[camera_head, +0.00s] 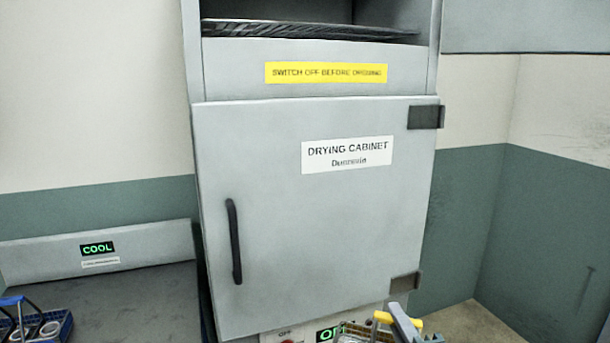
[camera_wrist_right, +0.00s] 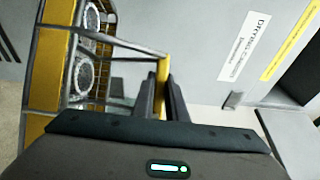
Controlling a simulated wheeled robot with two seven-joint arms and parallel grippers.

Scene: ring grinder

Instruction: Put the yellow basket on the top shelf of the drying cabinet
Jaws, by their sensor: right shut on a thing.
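The drying cabinet (camera_head: 260,220) stands in the middle of the head view. Its lower door appears closed, with a dark handle (camera_head: 234,241) at the left and hinges at the right. Above the door is an open compartment with a dark wire shelf (camera_head: 310,29). My right gripper (camera_head: 402,322) is low at the front right of the cabinet, shut on the yellow handle of the yellow basket (camera_wrist_right: 45,85). The basket hangs tilted in the right wrist view and holds several metal rings. In the head view only its upper part shows. My left gripper is out of view.
A blue basket (camera_head: 60,325) with rings stands at the lower left on a grey surface (camera_head: 130,300), below a panel reading COOL (camera_head: 97,249). A grey box (camera_head: 530,25) juts out at the upper right. Below it is open room.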

